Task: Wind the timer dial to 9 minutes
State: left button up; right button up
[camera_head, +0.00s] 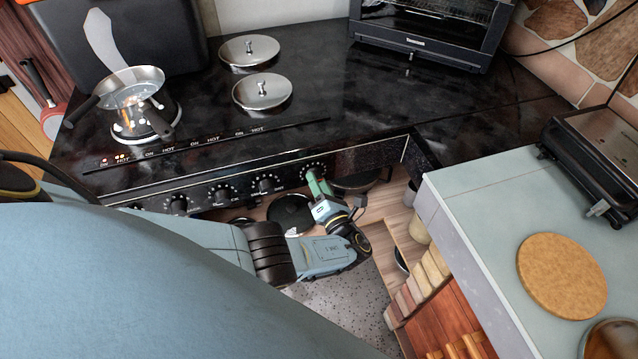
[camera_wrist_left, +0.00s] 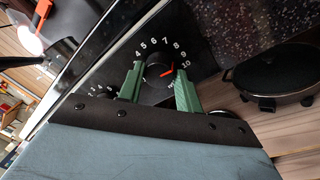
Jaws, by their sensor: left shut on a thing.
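The timer dial (camera_wrist_left: 158,88) is a dark round knob with a red pointer mark, ringed by white numbers on the black front panel. In the left wrist view the red mark points to the right, toward the 9 and 10; I cannot tell exactly where between them. My left gripper (camera_wrist_left: 160,88) has its green fingers on either side of the knob and is shut on it. In the head view the left gripper (camera_head: 318,186) reaches the right end of the stove's panel and covers part of the dial (camera_head: 314,171). My right gripper is not in view.
Several stove knobs (camera_head: 220,194) line the panel left of the dial. A lit burner holds a pan (camera_head: 134,84). Dark pans (camera_head: 291,213) sit low below the panel. A pale counter (camera_head: 480,215) with a round cork mat (camera_head: 561,275) stands at right.

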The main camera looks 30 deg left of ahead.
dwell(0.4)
pick_arm(q)
jog(key=o, duration=1)
jog(key=v, duration=1.3)
jog(key=shift+s+d+f, duration=0.1)
jog(key=shift+s, duration=0.05)
